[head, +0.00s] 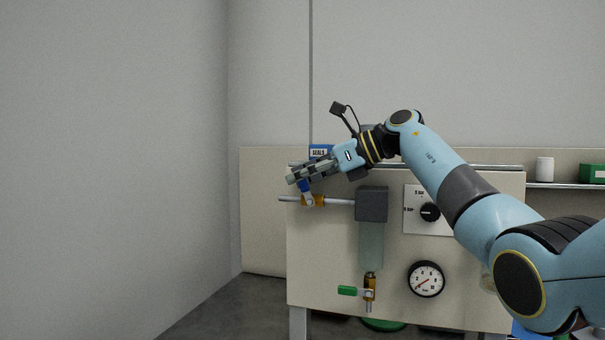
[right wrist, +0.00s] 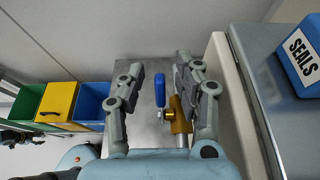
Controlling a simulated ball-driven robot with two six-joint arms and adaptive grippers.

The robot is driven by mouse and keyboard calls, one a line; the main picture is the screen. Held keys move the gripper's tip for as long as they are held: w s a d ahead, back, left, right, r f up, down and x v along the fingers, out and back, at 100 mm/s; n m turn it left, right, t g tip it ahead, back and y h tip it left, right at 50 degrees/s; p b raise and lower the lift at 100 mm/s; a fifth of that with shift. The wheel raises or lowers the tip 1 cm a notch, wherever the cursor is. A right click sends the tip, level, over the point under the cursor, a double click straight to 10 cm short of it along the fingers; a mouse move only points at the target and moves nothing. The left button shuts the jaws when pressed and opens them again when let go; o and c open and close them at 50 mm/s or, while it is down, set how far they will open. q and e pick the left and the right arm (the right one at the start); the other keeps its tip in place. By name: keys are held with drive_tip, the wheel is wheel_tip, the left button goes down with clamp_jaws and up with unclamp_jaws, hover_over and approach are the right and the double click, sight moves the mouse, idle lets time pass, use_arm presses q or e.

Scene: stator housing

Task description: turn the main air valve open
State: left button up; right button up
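The main air valve has a brass body (head: 313,201) on a horizontal pipe and a blue lever handle (head: 306,188). In the head view the handle stands up from the body, leaning slightly left, its top behind my right gripper (head: 299,176). In the right wrist view my right gripper (right wrist: 160,66) is open. The blue handle (right wrist: 160,90) lies between its fingers, with a gap to the left finger. The brass body (right wrist: 179,115) is close by the right finger; contact there cannot be told. My left gripper is not in view.
The pipe runs into a dark grey filter unit (head: 372,204) on the panel. A green-handled valve (head: 350,291) hangs below it. A pressure gauge (head: 426,279) and a black knob (head: 430,212) are right. A blue SEALS box (right wrist: 302,58) stands on top. Coloured bins (right wrist: 60,103) stand beyond.

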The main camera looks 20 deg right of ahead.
drive_tip(key=shift+c, duration=0.2)
clamp_jaws()
drive_tip(key=shift+a+r, duration=0.1)
drive_tip(key=shift+w+a+g+h+p, duration=0.2)
drive_tip(key=shift+a+g+h+p, duration=0.15)
drive_tip(key=shift+h+p, duration=0.5)
drive_tip(key=shift+w+a+f+g+h+p, duration=0.2)
drive_tip(key=shift+a+f+g+h+p, duration=0.1)
drive_tip(key=shift+g+h+p, duration=0.3)
drive_tip(key=shift+w+a+f+g+h+p, duration=0.2)
drive_tip(key=shift+f+g+h+p, duration=0.2)
drive_tip(key=shift+h+p, duration=0.3)
drive_tip(key=shift+w+a+f+g+h+p, duration=0.25)
drive_tip(key=shift+g+h+p, duration=0.35)
drive_tip(key=shift+h, duration=0.15)
